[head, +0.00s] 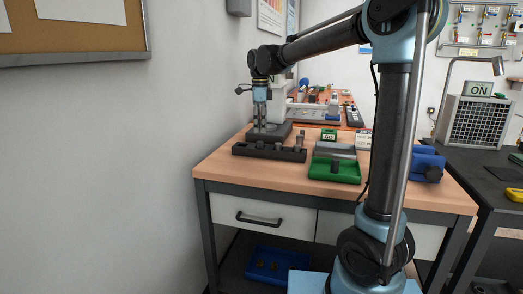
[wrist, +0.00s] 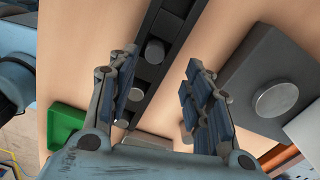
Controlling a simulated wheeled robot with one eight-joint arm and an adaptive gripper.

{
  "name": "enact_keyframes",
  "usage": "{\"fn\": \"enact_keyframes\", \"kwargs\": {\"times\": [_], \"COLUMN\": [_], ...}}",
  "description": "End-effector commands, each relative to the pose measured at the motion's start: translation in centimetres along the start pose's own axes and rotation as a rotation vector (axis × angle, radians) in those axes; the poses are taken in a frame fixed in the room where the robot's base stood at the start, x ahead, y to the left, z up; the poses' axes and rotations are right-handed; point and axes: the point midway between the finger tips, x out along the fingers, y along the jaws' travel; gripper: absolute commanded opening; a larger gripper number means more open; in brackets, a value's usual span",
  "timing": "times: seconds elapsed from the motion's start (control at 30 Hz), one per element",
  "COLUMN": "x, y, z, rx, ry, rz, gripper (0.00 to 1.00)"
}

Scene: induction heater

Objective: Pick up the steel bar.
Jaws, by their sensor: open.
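A dark rack (head: 243,151) lies along the front left of the wooden table, and it also shows in the wrist view (wrist: 166,22). In the wrist view a grey round top (wrist: 154,52) lies between my fingers, nearer the left one. I cannot tell which piece is the steel bar. My gripper (head: 260,120) points down above the rack's left part and shows in the wrist view (wrist: 162,60). It is open and empty.
A dark block (wrist: 242,75) with a round metal disc (wrist: 272,101) sits beside the rack. A green tray (head: 335,172) and a blue object (head: 426,165) are to the right. The wall (head: 120,170) is close on the left.

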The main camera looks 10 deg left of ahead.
Motion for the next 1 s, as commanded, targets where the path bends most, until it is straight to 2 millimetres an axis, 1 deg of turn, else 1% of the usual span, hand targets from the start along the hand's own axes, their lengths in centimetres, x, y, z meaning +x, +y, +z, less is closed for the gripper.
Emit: {"fn": "enact_keyframes", "kwargs": {"times": [0.23, 0.4, 0.53, 0.67, 0.87, 0.97, 1.0], "x": [1.5, 3.9, 5.2, 5.8, 5.8, 5.8, 5.8], "y": [0.2, 0.7, 0.7, 0.7, 0.6, 0.6, 0.6], "z": [0.0, 0.1, 0.1, 0.1, 0.1, 0.1, 0.0], "rx": [0.0, 0.0, 0.0, 0.0, 0.001, 0.001, 0.001], "ry": [0.0, 0.0, 0.0, 0.0, 0.0, 0.0, 0.0], "rz": [0.0, 0.0, 0.0, 0.0, 0.0, 0.0, 0.0], "gripper": [0.46, 0.46, 0.46, 0.46, 0.46, 0.26, 0.17]}}
